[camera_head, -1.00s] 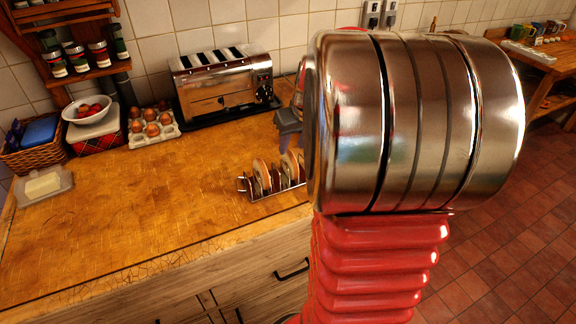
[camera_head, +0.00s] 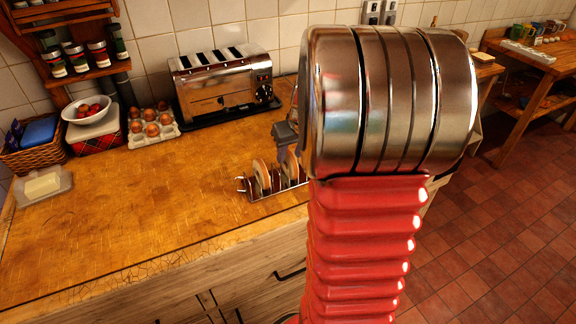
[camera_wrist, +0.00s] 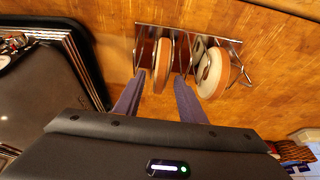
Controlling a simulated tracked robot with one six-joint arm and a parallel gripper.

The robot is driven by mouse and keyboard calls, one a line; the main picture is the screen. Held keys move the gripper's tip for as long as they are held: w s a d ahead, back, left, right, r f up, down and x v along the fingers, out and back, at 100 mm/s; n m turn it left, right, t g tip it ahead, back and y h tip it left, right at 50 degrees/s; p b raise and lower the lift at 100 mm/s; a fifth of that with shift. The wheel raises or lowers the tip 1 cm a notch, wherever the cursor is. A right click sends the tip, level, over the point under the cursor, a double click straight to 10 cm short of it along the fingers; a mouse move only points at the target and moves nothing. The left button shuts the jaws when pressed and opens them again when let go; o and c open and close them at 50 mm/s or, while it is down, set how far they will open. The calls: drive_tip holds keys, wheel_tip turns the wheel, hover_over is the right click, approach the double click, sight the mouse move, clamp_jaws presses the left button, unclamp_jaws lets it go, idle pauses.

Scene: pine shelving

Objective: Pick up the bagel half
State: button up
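Two bagel halves stand on edge in a wire rack (camera_head: 247,187) on the wooden counter. In the head view the left bagel half (camera_head: 261,174) shows clearly, and the right bagel half (camera_head: 290,166) is partly visible beside my arm. In the wrist view my gripper (camera_wrist: 160,77) is open, with the left bagel half (camera_wrist: 163,64) between its two dark fingertips and no clear contact. The right bagel half (camera_wrist: 212,73), pale face showing, stands outside the right finger. The rack (camera_wrist: 190,27) runs across the top of the wrist view. My gripper is mostly hidden in the head view.
A toaster (camera_head: 222,82) stands at the back, and its dark tray edge (camera_wrist: 85,60) shows left in the wrist view. An egg tray (camera_head: 152,127), fruit bowl (camera_head: 88,108) and butter dish (camera_head: 44,186) stand left. The counter's front middle is clear.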

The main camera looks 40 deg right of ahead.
drive_tip(key=shift+c, duration=0.2)
clamp_jaws()
idle(0.5)
wheel_tip(320, 180, up, 10)
idle(0.5)
drive_tip(key=shift+r, duration=0.1)
idle(0.4)
wheel_tip(320, 180, up, 11)
idle(1.6)
drive_tip(key=shift+s, duration=0.1)
